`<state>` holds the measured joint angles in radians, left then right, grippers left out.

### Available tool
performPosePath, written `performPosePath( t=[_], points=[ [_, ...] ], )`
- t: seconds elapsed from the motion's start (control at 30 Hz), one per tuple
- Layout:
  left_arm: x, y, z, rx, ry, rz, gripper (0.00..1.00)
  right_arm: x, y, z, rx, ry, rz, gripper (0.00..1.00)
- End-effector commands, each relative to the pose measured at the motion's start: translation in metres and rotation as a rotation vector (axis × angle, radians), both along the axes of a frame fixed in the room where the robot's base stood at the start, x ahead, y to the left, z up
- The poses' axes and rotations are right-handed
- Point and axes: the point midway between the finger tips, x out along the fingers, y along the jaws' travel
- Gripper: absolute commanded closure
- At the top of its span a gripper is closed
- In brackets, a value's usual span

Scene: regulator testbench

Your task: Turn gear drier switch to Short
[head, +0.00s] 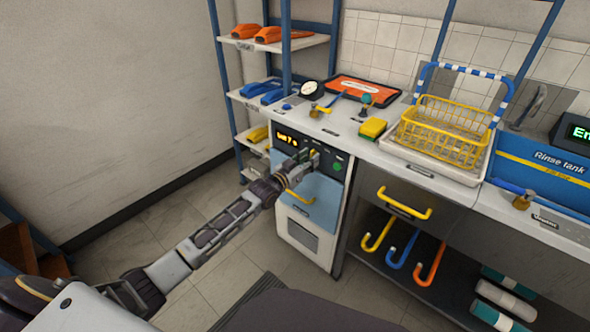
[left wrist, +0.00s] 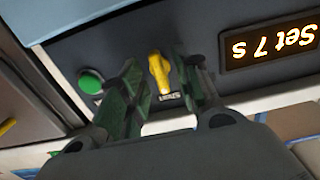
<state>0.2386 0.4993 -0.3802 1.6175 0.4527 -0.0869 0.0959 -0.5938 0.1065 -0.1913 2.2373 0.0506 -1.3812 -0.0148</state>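The gear drier (head: 310,205) is the blue and white unit under the counter. Its dark panel has an amber display (head: 287,138), reading "Set 7 s" upside down in the left wrist view (left wrist: 270,48), and a green button (left wrist: 91,80). My left gripper (head: 311,158) is at the panel, open, with one finger on each side of the switch. Gaps show between fingers and switch. My right gripper is not in view.
A yellow handle (head: 298,193) is on the drier's front below the panel. On the counter above are a yellow sponge (head: 373,128) and a yellow wire basket (head: 440,125). A shelf rack (head: 283,45) stands to the left.

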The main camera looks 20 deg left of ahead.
Motion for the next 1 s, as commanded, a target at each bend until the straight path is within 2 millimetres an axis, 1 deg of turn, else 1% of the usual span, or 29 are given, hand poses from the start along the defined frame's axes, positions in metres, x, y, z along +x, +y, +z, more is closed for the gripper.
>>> performPosePath(
  t=[0.27, 1.0],
  points=[
    [-0.015, 0.005, -0.001, 0.000, 0.001, 0.000, 0.67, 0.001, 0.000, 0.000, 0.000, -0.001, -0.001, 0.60],
    [-0.070, 0.026, -0.001, 0.001, 0.002, 0.000, 0.67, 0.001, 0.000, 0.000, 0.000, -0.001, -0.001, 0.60]
  ],
)
